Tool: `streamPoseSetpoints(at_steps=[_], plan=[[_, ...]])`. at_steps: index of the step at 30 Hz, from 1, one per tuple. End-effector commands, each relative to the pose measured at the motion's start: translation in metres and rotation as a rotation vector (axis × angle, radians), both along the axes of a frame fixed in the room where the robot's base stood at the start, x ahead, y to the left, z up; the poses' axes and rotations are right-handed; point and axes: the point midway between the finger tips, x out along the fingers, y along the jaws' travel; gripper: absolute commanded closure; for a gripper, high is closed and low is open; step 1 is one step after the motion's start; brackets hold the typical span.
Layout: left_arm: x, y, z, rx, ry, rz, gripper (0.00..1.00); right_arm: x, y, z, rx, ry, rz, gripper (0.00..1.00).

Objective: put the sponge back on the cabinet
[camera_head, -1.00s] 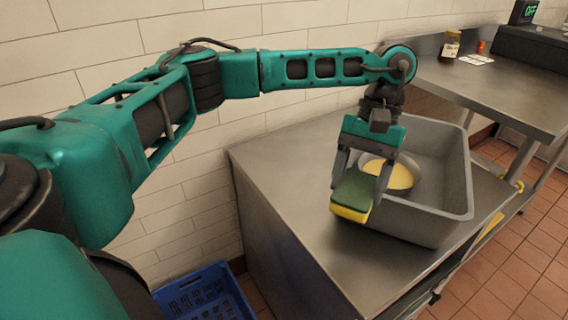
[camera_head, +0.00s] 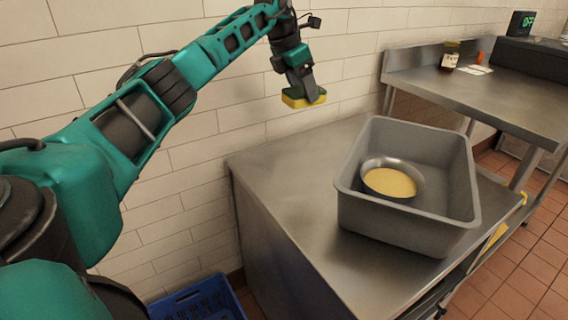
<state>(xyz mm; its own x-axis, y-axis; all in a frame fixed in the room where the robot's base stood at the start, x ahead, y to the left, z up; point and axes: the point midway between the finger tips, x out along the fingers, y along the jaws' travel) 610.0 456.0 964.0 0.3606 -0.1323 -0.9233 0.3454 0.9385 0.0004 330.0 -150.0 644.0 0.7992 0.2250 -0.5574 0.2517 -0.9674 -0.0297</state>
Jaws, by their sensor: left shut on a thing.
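The sponge (camera_head: 304,98), yellow with a dark green side, is held in my left gripper (camera_head: 303,90). The gripper is shut on it, high above the back of the steel cabinet (camera_head: 287,202) and in front of the tiled wall. The sponge touches nothing but the gripper, as far as I can see. The cabinet top is bare on its left part. My right gripper is not in view.
A grey bin (camera_head: 400,225) stands on the cabinet's right part, holding a metal bowl (camera_head: 404,165) with yellow contents. A blue crate (camera_head: 203,300) is on the floor at lower left. A steel table (camera_head: 480,95) with a jar (camera_head: 450,56) is at the right.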

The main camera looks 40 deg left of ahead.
Motion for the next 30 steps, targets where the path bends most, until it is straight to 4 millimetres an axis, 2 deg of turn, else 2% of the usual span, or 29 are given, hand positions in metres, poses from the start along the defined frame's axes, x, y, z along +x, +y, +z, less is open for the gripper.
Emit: streamPoseSetpoints(at_steps=[1,3,6,11,14,24,30], plan=[[0.000,0.014,0.000,0.000,-0.001,0.100,0.61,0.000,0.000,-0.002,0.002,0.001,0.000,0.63],[-0.001,0.031,0.000,-0.001,-0.001,0.223,0.61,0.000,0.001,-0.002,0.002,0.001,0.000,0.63],[-0.002,0.047,0.001,-0.002,-0.001,0.352,0.61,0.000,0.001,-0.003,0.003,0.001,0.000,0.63],[-0.004,0.060,-0.005,0.000,0.001,0.449,0.60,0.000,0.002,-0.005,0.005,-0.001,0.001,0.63],[-0.005,0.061,-0.023,-0.001,0.004,0.461,0.60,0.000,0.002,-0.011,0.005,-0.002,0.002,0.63],[-0.005,0.060,-0.115,-0.001,0.005,0.457,0.60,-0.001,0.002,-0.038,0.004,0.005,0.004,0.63],[-0.005,0.060,-0.150,-0.002,0.003,0.456,0.60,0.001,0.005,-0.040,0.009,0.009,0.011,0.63]])
